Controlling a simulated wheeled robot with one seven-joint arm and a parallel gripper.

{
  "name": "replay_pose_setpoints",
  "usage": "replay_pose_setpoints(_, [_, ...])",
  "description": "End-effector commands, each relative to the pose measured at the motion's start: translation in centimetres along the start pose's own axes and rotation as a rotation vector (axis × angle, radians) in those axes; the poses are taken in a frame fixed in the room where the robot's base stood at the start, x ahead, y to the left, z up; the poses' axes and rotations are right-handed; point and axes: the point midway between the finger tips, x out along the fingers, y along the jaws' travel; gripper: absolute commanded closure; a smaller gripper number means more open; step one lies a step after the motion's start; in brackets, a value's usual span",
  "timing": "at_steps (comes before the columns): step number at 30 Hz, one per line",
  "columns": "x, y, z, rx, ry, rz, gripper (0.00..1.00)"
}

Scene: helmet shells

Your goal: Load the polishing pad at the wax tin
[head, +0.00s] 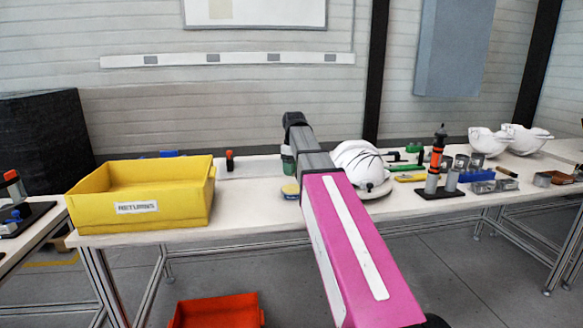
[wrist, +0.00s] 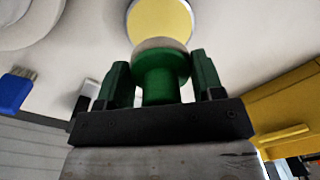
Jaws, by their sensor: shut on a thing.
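The polishing pad (wrist: 161,75) has a green knob-like handle and a pale pad face. My gripper (wrist: 158,88) is shut on its green handle in the wrist view. The wax tin (wrist: 160,20) is round with a yellow top; it lies just past the pad, and the pad's edge overlaps it in the picture. I cannot tell whether pad and tin touch. In the head view the wax tin (head: 290,191) sits on the table just below my gripper (head: 288,166), which is small and partly hidden by my arm there.
A yellow returns bin (head: 140,222) stands left of the tin. A white helmet shell (head: 358,160) on a round base is to the right. A blue brush (wrist: 14,92) lies at the wrist view's left. Tools and more shells (head: 488,141) fill the table's right side.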

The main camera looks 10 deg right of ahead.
Motion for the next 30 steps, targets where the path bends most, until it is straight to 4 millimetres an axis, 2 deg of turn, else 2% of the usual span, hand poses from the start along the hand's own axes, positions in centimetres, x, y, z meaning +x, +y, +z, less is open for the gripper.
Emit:
replay_pose_setpoints(15, [4.6,0.0,0.0,0.0,-0.001,-0.001,0.58])
replay_pose_setpoints(30, [5.2,0.1,0.0,0.0,0.0,0.0,0.58])
